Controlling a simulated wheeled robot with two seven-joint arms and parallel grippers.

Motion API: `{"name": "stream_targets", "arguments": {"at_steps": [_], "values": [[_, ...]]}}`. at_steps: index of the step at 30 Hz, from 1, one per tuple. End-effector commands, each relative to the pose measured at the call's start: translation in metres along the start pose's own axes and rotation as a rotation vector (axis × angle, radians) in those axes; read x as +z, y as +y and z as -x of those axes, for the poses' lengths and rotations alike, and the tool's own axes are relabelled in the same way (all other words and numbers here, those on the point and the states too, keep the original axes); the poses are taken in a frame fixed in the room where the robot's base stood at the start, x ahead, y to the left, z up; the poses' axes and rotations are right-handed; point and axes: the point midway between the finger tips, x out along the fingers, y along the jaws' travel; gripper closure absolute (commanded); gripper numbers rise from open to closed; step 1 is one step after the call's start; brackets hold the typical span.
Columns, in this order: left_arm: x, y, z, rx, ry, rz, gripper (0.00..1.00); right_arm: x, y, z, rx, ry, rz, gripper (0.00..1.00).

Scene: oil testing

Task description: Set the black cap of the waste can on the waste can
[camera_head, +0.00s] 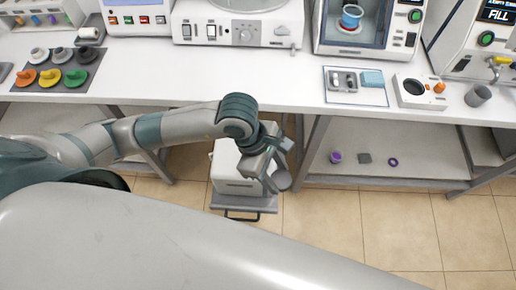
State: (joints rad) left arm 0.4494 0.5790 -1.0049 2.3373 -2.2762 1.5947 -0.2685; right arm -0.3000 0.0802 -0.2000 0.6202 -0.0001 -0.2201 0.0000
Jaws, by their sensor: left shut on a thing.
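The waste can (231,178) is a white box-shaped can on the floor below the front edge of the bench. It stands on a grey base (243,203). My left arm reaches across from the left, over the can. My left gripper (275,176) points down at the can's right side. It is shut on a dark grey round piece, which looks like the black cap (282,181). The cap appears tilted, at the can's right edge in the picture. My arm and gripper hide the can's top, so I cannot tell whether cap and can touch. My right gripper is out of view.
The white bench (300,98) runs above, bearing instruments, a tray of coloured caps (57,72) and a grey cup (478,95). The lower shelf (415,150) at right holds a small purple item (336,157) and a ring (393,162).

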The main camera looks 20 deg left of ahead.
Motion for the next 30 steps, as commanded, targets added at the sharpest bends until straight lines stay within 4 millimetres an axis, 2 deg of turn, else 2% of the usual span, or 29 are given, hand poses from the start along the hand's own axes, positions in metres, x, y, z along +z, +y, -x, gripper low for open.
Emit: {"name": "stream_targets", "arguments": {"at_steps": [8, 14, 23, 30], "values": [[-0.013, 0.017, 0.011, -0.107, 0.006, -0.267, 0.75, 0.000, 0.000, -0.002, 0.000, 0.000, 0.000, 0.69], [-0.031, 0.036, 0.033, -0.232, 0.007, -0.568, 0.75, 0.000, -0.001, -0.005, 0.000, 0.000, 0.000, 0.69], [-0.058, 0.066, 0.085, -0.402, 0.007, -0.975, 0.75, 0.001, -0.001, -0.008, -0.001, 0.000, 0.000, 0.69], [-0.074, 0.088, 0.137, -0.506, 0.007, -1.227, 0.75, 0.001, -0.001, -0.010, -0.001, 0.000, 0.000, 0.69]]}}
